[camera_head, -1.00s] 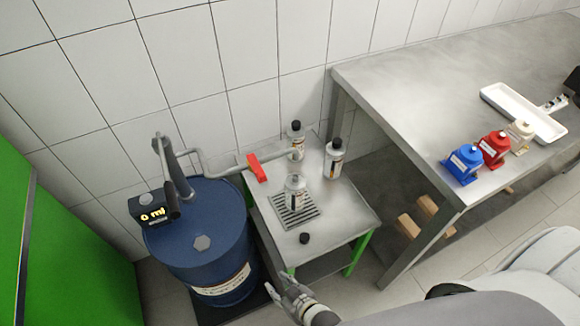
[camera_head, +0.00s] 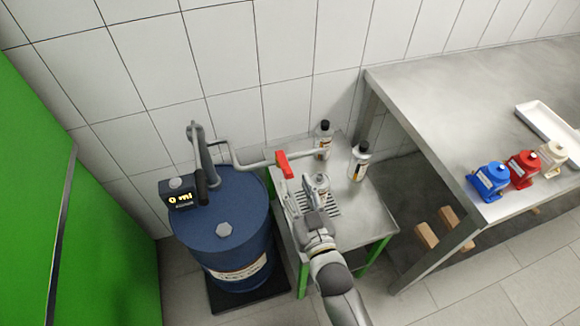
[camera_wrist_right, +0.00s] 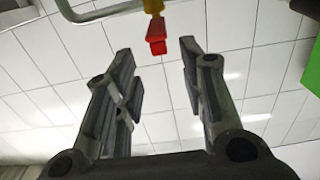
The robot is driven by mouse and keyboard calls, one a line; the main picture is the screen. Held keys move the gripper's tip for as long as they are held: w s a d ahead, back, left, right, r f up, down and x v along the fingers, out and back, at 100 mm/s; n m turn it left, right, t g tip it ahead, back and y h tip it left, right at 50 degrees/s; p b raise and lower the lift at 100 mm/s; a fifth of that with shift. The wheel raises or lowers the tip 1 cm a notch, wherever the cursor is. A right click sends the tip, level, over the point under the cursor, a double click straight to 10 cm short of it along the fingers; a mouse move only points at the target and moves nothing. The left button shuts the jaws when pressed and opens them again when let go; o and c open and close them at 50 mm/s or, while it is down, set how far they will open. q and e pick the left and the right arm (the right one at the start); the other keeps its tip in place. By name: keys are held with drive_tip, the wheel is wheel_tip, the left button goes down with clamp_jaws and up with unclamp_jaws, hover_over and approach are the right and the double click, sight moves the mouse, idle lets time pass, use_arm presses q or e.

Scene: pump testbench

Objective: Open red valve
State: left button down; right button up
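The red valve handle (camera_head: 283,164) sits on the grey pipe (camera_head: 250,163) that runs from the drum's pump over the small table. It also shows in the right wrist view (camera_wrist_right: 156,36), on a yellow stem, at the top centre ahead of the fingers. My right gripper (camera_head: 301,190) is over the small table, just in front of the handle. Its fingers (camera_wrist_right: 158,62) are spread open on either side of the handle's line, with nothing between them, and appear apart from it. My left gripper is not in view.
A bottle (camera_head: 320,184) stands on the drain grate, partly hidden by my gripper. Two more bottles (camera_head: 323,140) (camera_head: 358,162) stand behind and right. The blue drum (camera_head: 215,225) is left of the small table (camera_head: 372,222). A larger bench (camera_head: 455,95) is right.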

sight(290, 174)
drive_tip(key=p+x, duration=0.1)
drive_tip(key=x, duration=0.5)
drive_tip(key=shift+w, duration=0.25)
clamp_jaws()
